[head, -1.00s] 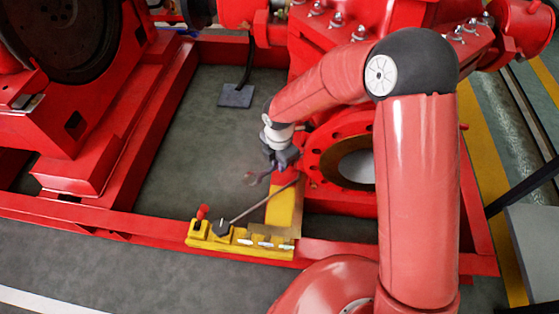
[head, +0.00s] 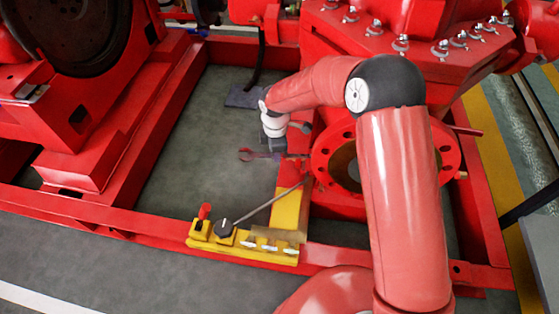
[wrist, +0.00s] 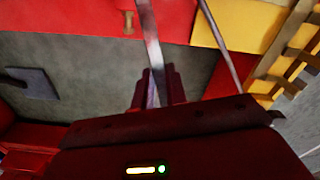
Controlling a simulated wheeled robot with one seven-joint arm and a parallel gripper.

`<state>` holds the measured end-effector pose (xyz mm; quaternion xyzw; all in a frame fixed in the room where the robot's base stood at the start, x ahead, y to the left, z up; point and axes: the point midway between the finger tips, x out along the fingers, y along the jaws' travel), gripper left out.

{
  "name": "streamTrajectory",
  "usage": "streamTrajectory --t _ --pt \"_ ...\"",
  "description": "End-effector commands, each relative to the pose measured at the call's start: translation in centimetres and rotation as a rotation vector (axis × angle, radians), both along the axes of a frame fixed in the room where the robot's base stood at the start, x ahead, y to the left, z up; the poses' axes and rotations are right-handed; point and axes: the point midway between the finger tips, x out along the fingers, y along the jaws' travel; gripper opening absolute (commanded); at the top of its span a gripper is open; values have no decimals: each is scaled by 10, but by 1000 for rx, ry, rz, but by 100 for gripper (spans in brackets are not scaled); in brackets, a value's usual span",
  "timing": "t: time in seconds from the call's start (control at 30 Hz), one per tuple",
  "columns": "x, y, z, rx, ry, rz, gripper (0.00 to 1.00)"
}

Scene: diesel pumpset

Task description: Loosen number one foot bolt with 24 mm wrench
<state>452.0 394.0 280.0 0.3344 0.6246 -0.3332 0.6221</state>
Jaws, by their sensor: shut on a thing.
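In the head view my gripper (head: 277,148) hangs over the floor gap beside the pump's round red flange (head: 450,158). It is shut on a wrench (head: 247,155), whose open end points left; the wrench looks dark reddish there. In the wrist view the wrench (wrist: 151,35) is a grey metal bar running up from between my gripper's fingers (wrist: 155,88) and out of the top edge. A small tan bolt (wrist: 128,20) stands on a red surface left of the wrench, apart from it. I cannot tell whether it is the number one foot bolt. The wrench's far end is hidden.
Red frame beams surround the open grey floor (head: 190,150). A grey plate (head: 243,97) lies behind.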

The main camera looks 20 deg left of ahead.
Motion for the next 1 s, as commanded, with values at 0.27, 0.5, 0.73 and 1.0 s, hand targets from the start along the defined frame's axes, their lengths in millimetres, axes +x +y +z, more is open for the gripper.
streamTrajectory --t 0.27,0.5,0.73,1.0 --pt "30 16 0 2 -1 -205 0" --pt "47 22 0 2 -1 -325 0" --pt "49 23 -3 2 -1 -335 0" --pt "48 22 -3 2 -1 -334 0"
